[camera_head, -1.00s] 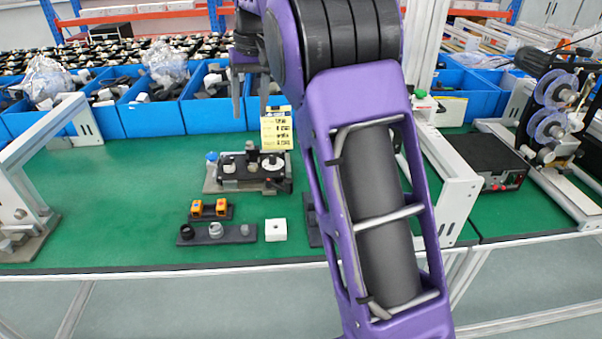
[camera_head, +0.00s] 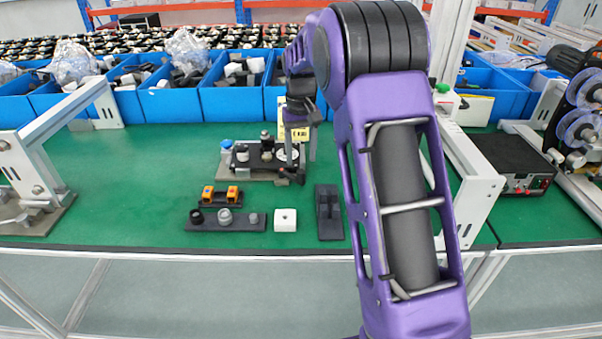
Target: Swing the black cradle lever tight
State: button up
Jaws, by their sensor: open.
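The assembly fixture (camera_head: 240,158) stands on the green bench, left of my arm. It is a dark block on a grey base with knobs and a round white part on top. A small black piece at its front right corner, seemingly the cradle lever (camera_head: 291,176), sticks out to the right. My gripper (camera_head: 301,150) points down over the right end of the fixture, its two fingers apart and empty. The left finger overlaps the fixture in the picture; I cannot tell whether it touches. The gripper partly hides the fixture's right end and the yellow card behind.
In front of the fixture lie a holder with orange parts (camera_head: 221,198), a dark rack (camera_head: 227,225) with round parts, a white block (camera_head: 285,220) and a dark stand (camera_head: 328,214). Blue bins (camera_head: 236,103) line the back. The bench's left middle is clear.

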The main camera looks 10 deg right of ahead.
aim_at(301, 171)
notch_tip(301, 171, down, 6)
jog(key=shift+r, duration=0.25)
grip_shut()
dwell(0.3)
dwell(1.1)
